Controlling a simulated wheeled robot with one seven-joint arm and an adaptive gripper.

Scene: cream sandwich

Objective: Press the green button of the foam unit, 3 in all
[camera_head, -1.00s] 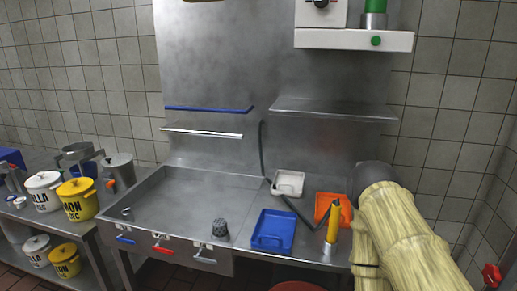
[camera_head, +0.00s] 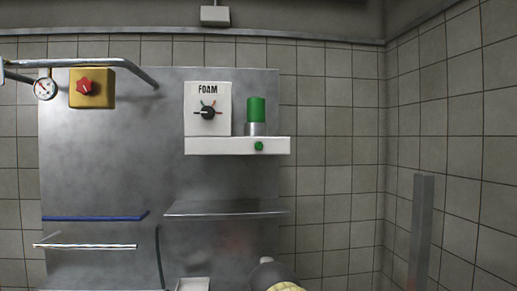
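The foam unit is a white panel (camera_head: 222,98) marked FOAM with a black knob (camera_head: 208,113), mounted on the steel back wall. A white ledge (camera_head: 225,146) juts out below it. The small round green button (camera_head: 259,146) sits on the front of this ledge, toward its right end. Above the button a green cylinder (camera_head: 256,110) with a grey lower part stands on the ledge. Nothing covers the button. A grey rounded part of my arm with a cream cover shows at the bottom edge, well below the ledge. My gripper is not in view.
A steel shelf (camera_head: 225,208) juts out below the unit. A blue rail (camera_head: 95,217) and a pale rail (camera_head: 85,246) are at left. A yellow box with a red knob (camera_head: 87,87), a gauge (camera_head: 45,88) and a pipe are upper left. A grey post (camera_head: 421,230) stands at right.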

